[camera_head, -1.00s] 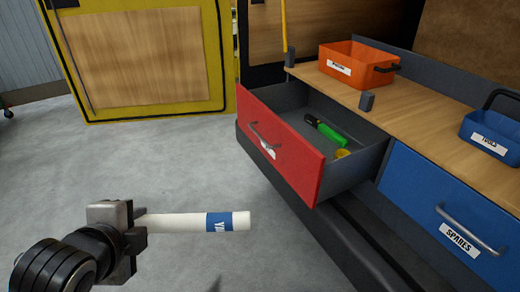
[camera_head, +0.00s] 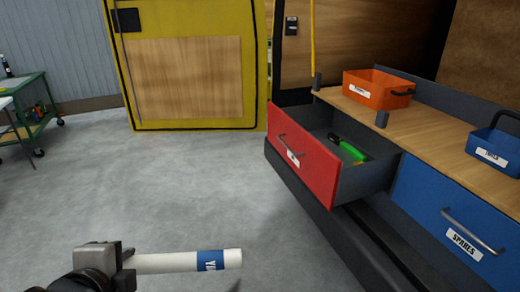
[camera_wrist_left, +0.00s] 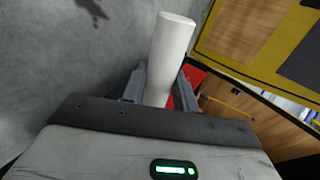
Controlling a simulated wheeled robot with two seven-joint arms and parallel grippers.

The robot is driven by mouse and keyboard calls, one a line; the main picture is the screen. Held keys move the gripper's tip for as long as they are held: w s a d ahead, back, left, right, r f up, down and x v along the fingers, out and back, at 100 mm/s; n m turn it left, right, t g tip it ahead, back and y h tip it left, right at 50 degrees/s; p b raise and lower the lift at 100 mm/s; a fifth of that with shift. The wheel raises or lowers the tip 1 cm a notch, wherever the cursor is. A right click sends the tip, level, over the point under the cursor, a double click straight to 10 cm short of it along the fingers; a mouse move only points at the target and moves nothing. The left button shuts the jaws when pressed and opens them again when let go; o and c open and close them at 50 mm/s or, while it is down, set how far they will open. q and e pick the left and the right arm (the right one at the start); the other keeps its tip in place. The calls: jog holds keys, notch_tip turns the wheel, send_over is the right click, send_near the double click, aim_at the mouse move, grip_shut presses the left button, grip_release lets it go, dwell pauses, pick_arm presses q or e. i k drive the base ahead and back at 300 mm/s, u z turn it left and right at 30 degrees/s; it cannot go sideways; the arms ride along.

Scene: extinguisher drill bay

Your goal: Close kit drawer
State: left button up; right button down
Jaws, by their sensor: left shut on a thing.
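The kit drawer (camera_head: 303,163) has a red front with a metal handle and stands pulled open from the bench. A green-and-black tool and a small yellow item lie inside it. My left gripper (camera_head: 122,262) is at the lower left, apart from the drawer, with open floor between. It is shut on a white tube (camera_head: 175,262) with a blue label band, held about level and pointing right. In the left wrist view the white tube (camera_wrist_left: 170,50) stands between the fingers, with a bit of the red drawer front (camera_wrist_left: 194,78) behind. My right gripper is not in view.
An orange bin (camera_head: 378,90) and a blue bin (camera_head: 492,152) sit on the wooden bench top (camera_head: 425,121). A closed blue drawer (camera_head: 450,215) labelled SPARES is right of the red one. A green cart (camera_head: 35,105) stands far left. The grey floor (camera_head: 190,190) is clear.

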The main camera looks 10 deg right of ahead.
aim_at(299, 134)
jog(key=u, duration=0.8)
jog(key=i, duration=1.55)
jog(key=z, duration=0.6)
jog(key=i, duration=1.15)
jog(key=z, duration=1.05)
